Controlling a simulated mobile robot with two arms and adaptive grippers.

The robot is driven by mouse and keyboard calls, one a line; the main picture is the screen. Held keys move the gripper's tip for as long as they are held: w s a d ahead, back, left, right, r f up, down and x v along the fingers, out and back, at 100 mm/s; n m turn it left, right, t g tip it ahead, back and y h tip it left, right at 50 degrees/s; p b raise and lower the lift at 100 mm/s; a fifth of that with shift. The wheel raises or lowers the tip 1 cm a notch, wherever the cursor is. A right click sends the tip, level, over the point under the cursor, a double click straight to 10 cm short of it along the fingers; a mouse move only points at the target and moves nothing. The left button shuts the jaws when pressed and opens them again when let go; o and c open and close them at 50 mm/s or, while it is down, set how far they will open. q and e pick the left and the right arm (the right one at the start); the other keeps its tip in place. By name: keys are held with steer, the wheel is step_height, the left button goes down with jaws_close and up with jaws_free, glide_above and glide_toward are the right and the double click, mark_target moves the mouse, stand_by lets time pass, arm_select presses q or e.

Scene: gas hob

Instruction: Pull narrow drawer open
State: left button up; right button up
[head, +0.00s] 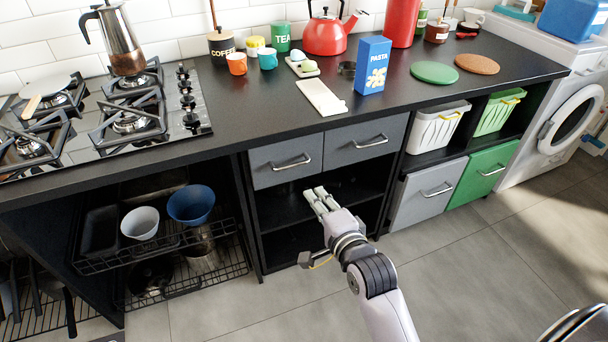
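Two grey drawers sit side by side under the black counter, both shut, with silver bar handles. The left drawer (272,172) looks slightly narrower in the head view than the right drawer (345,151); I cannot tell for sure which is the narrow one. My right gripper (314,191) is in front of the open shelf below the drawers, below and a little right of the left drawer's handle (291,162). It appears apart from the handle and holds nothing visible. Its pale fingers lie close together in this view; whether they are shut is unclear. My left gripper is out of view.
The counter (225,119) above holds a blue pasta box (373,66), a white board (321,97) and cups. A grey front (425,204) and a green front (478,180) are shut at the right. Wire racks with bowls (190,204) stand left. The floor (450,265) is clear.

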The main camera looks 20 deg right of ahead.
mark_target(292, 167)
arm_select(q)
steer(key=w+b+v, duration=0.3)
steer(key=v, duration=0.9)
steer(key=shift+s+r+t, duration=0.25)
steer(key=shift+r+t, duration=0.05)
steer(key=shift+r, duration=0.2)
arm_select(e)
steer(key=shift+x, duration=8.65)
steer(key=shift+d+r, duration=0.1)
steer(key=shift+c, duration=0.5)
jaws_close()
